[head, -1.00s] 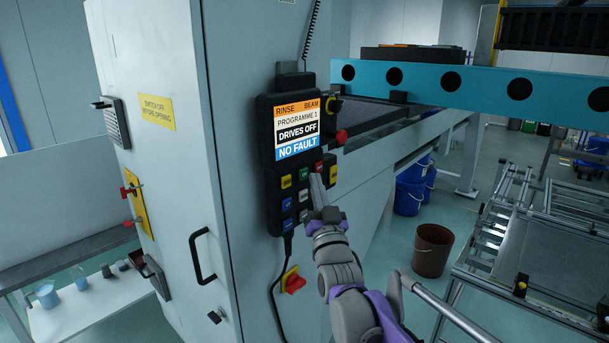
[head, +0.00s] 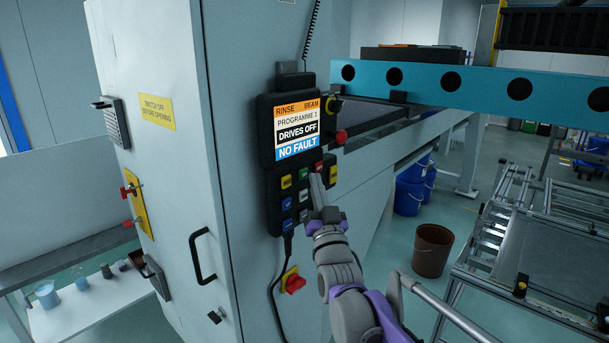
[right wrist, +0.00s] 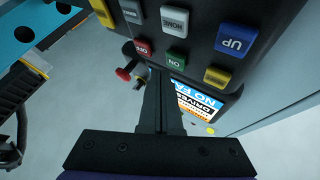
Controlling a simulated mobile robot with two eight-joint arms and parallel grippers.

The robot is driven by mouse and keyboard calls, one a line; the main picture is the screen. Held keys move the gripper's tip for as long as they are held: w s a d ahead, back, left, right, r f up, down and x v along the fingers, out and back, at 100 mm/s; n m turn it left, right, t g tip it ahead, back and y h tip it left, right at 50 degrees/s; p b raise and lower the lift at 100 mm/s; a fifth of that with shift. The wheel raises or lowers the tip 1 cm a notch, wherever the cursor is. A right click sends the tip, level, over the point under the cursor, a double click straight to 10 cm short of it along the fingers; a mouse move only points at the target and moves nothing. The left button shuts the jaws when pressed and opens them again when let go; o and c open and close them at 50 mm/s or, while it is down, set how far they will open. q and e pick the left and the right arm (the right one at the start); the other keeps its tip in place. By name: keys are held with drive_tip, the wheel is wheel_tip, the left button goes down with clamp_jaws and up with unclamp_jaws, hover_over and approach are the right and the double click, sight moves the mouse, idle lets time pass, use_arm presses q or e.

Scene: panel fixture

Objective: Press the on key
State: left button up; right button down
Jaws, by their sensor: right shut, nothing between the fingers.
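The on key is a green key (head: 304,173) in the top row of the black hand panel (head: 268,205); in the right wrist view the ON key (right wrist: 176,60) shows its lettering upside down. A red key (right wrist: 143,48) sits beside it. The panel's screen (head: 297,130) reads "DRIVES OFF" and "NO FAULT". My right gripper (head: 316,180) is shut and empty, its tips close in front of the keys. In the right wrist view its fingertips (right wrist: 158,75) appear near the ON and red keys; I cannot tell whether they touch. My left gripper is out of view.
The panel hangs on a pale cabinet (head: 160,200) with a black handle (head: 202,256). A red knob (head: 341,137) sticks out right of the screen. A red and yellow switch (head: 293,283) is below. A brown bucket (head: 432,250) and blue buckets (head: 409,195) stand on the floor.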

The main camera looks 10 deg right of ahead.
drive_tip(key=shift+w+a, duration=0.1)
drive_tip(key=shift+w+a, duration=0.15)
drive_tip(key=shift+w, duration=0.15)
drive_tip(key=shift+w+a, duration=0.25)
idle(0.8)
drive_tip(key=shift+s+d, duration=0.1)
drive_tip(key=shift+s+d+p, duration=0.35)
drive_tip(key=shift+s+d, duration=0.05)
drive_tip(key=shift+s, duration=0.15)
drive_tip(key=s+d, duration=0.1)
drive_tip(key=s, duration=0.1)
drive_tip(key=s+d, duration=0.2)
idle(0.6)
idle(0.5)
